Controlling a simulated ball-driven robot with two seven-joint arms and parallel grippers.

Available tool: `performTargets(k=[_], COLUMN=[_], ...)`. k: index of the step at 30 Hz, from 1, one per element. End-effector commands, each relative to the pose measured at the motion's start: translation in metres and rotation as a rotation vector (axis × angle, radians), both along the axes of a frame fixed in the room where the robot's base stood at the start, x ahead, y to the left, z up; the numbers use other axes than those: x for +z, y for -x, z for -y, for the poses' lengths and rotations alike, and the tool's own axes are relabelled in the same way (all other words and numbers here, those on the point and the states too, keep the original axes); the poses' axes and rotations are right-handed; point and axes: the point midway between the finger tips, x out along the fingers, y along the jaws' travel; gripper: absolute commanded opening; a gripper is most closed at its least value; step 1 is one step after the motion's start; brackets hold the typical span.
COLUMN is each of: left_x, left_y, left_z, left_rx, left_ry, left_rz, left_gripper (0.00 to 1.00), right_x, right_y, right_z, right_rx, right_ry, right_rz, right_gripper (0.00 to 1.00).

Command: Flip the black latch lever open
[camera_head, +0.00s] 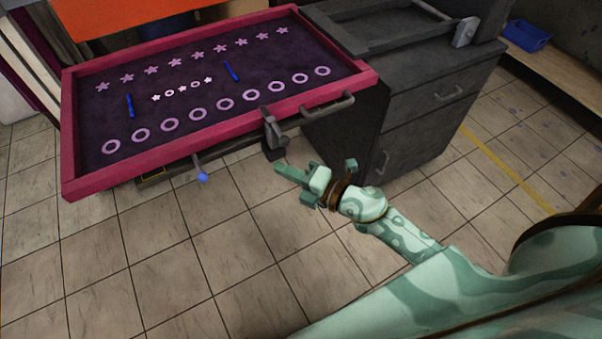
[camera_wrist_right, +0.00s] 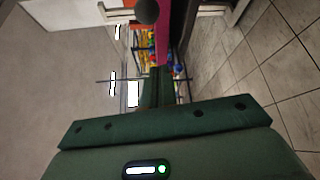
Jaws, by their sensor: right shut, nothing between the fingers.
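The black latch lever (camera_head: 274,138) sits at the front edge of the pink-framed screen (camera_head: 230,121), near its right corner, roughly upright with a dark lower part hanging below the rim. My right gripper (camera_head: 281,169) is shut and empty, just below and close to the latch, its fingers pointing left toward it. Whether it touches the latch I cannot tell. In the right wrist view, the shut fingers (camera_wrist_right: 157,88) point away from the camera, and a dark rounded knob (camera_wrist_right: 147,10) shows at the top edge, perhaps part of the latch. My left gripper is not in view.
A grey handle (camera_head: 330,108) sticks out of the frame right of the latch. A lever with a blue knob (camera_head: 202,177) hangs below the frame to the left. A dark drawer cabinet (camera_head: 425,110) stands behind my right gripper. The tiled floor in front is clear.

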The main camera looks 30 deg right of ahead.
Motion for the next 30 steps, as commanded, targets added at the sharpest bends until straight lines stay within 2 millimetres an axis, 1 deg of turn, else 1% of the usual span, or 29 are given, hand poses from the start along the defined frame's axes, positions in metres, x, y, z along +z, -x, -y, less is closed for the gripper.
performTargets(k=[1, 6, 9, 15, 30], left_x=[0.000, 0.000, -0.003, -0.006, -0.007], left_y=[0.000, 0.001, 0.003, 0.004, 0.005], left_z=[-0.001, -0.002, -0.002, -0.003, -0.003], left_rx=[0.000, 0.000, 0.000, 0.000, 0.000], left_ry=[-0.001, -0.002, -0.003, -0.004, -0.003], left_rz=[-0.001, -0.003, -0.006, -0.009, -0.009], left_gripper=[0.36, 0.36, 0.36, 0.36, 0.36], right_x=[0.000, -0.002, -0.001, 0.003, 0.004], right_y=[-0.010, -0.039, -0.040, -0.044, -0.045], right_z=[-0.006, -0.024, -0.004, 0.013, 0.017], right_rx=[0.000, 0.000, -0.002, -0.001, 0.005], right_ry=[-0.001, 0.000, 0.003, 0.000, 0.000], right_rz=[0.003, 0.002, -0.001, -0.001, -0.001], right_gripper=[0.00, 0.00, 0.00, 0.00, 0.00])
